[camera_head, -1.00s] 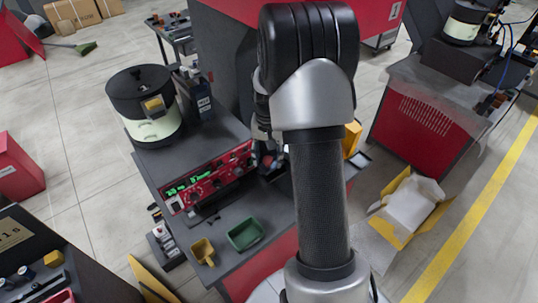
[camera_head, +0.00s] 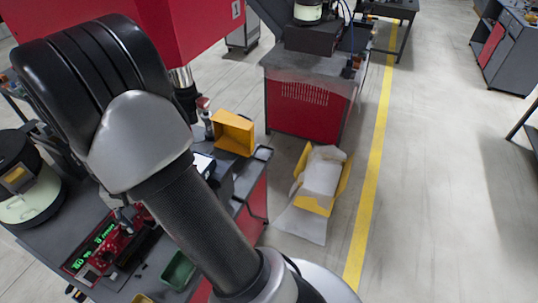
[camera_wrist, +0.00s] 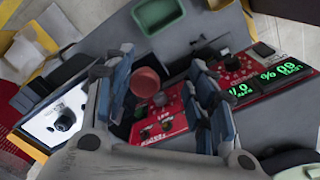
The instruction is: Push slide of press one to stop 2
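The press with a red body (camera_head: 110,40) and a chrome column (camera_head: 182,78) stands over the grey bench, partly hidden by my arm in the head view. I cannot make out its slide or stop 2 for sure. In the wrist view my gripper (camera_wrist: 160,95) is open. A round red knob (camera_wrist: 146,81) shows between its fingers, with a red control panel (camera_wrist: 158,125) behind; I cannot tell whether they touch. A white plate with a black knob (camera_wrist: 62,121) lies to the left. My gripper is mostly hidden behind the arm in the head view.
A red unit with green displays (camera_head: 108,241), a green bin (camera_head: 178,270) and a yellow open box (camera_head: 233,133) are on the bench. A bowl feeder (camera_head: 30,198) stands left. A yellow box with white lining (camera_head: 318,182) lies on the floor.

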